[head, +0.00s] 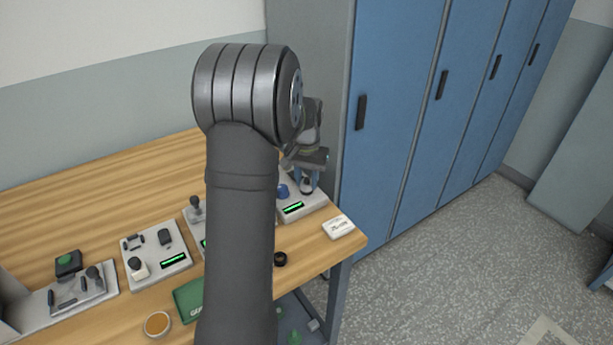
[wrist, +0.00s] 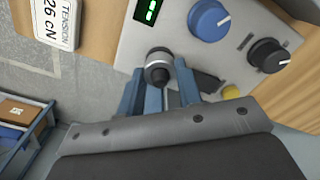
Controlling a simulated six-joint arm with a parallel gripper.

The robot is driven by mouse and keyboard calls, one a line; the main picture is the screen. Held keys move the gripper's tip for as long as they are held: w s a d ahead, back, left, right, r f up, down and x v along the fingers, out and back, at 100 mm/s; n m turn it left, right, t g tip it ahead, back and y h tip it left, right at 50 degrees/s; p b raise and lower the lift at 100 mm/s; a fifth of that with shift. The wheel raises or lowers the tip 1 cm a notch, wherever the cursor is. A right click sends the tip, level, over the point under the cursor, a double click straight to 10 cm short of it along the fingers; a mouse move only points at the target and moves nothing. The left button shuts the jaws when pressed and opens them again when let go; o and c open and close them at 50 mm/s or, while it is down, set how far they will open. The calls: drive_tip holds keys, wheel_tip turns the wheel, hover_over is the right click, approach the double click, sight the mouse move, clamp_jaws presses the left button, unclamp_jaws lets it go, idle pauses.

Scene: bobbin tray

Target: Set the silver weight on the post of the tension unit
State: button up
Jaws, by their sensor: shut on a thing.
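My gripper (wrist: 158,88) has blue fingers, shut on a small round grey piece with a dark rim, which looks like the silver weight (wrist: 158,73). It is over the edge of the tension unit (wrist: 185,55), a light panel with a green display, a blue knob (wrist: 208,19) and a black knob (wrist: 268,55). In the head view my gripper (head: 307,184) is at the tension unit (head: 315,206), at the right end of the bench. The post is not clearly visible; I cannot tell whether the weight is around it or above it.
A white card (head: 338,227) reading "TENSION 26 cN" lies near the bench's right corner. A black ring (head: 280,259), a green booklet (head: 187,298) and an orange dish (head: 157,323) lie toward the front. More control units (head: 155,255) stand left. Blue lockers (head: 400,130) stand close on the right.

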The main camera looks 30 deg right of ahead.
drive_tip(key=shift+f, duration=0.25)
idle(0.4)
drive_tip(key=o, duration=1.1)
drive_tip(key=shift+r, duration=0.1)
wheel_tip(320, 180, up, 17)
drive_tip(key=shift+r, duration=0.1)
wheel_tip(320, 180, down, 18)
drive_tip(key=shift+r, duration=0.25)
